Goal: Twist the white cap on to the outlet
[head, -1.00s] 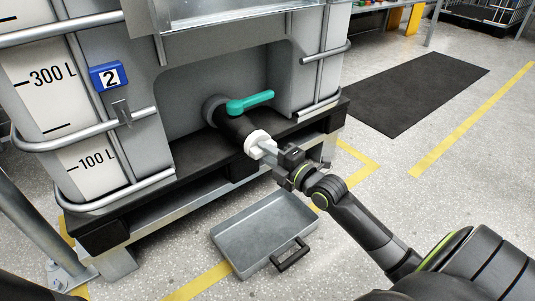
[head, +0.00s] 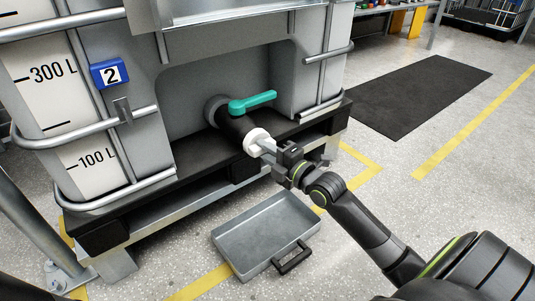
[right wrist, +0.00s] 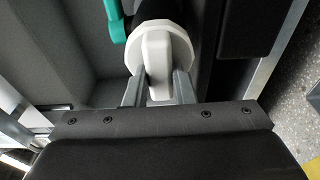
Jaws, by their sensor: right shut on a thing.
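The white cap (head: 256,140) sits at the end of the black outlet (head: 236,128) low on the tank. My right gripper (head: 268,147) is at the cap's front. In the right wrist view its two fingers (right wrist: 157,88) stand on both sides of the grip bar of the white cap (right wrist: 158,50), shut on it. The cap's rim meets the outlet's mouth; I cannot tell how far the threads are engaged. The teal valve handle (head: 252,102) lies above the outlet, pointing right. My left gripper is not in view.
A grey drip tray (head: 255,235) with a black handle lies on the floor below the outlet. The tank (head: 85,95), with metal bars, stands on a dark pallet (head: 100,232). A black mat (head: 420,95) lies on open floor to the right.

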